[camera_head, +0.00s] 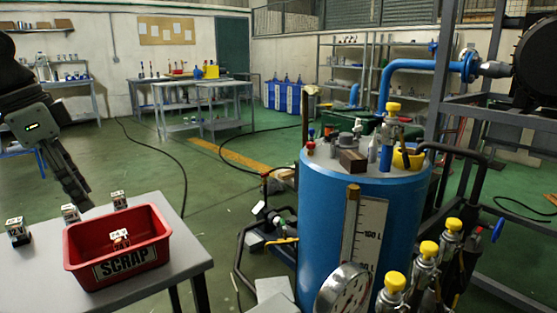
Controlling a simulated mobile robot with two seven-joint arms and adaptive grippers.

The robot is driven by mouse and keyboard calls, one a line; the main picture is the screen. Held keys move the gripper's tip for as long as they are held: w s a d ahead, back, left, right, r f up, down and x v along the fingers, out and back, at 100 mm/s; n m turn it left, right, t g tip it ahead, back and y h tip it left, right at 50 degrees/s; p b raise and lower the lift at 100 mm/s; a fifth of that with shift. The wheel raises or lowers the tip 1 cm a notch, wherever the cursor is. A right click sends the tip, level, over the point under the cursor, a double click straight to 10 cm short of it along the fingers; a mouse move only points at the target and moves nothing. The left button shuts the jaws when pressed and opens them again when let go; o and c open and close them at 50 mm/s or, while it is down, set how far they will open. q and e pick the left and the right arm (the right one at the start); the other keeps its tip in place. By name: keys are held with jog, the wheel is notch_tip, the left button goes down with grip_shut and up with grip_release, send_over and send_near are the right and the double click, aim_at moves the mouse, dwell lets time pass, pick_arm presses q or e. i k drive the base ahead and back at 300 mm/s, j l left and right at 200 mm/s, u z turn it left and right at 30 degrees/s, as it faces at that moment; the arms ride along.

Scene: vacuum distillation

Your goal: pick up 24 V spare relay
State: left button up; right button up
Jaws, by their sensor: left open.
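Several small relay blocks with white labelled tops are at the lower left. One stands at the table's left (17,231), one in the middle (70,214) and one behind the red bin (119,200). Their labels are too small to read surely. Another relay (119,239), with an orange part and a label that looks like 24 V, sits inside the red SCRAP bin (85,255). My left gripper (80,200) is open, fingers pointing down, close to the middle relay. Whether it touches that relay cannot be told. My right gripper is not in view.
The grey table (180,265) carries the bin and relays; its right strip is bare. A large blue tank (320,225) with a gauge (343,292) and yellow-capped valves stands right of it. Green floor (225,200) lies open between them.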

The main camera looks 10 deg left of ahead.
aim_at(120, 201)
jog(key=k, duration=1)
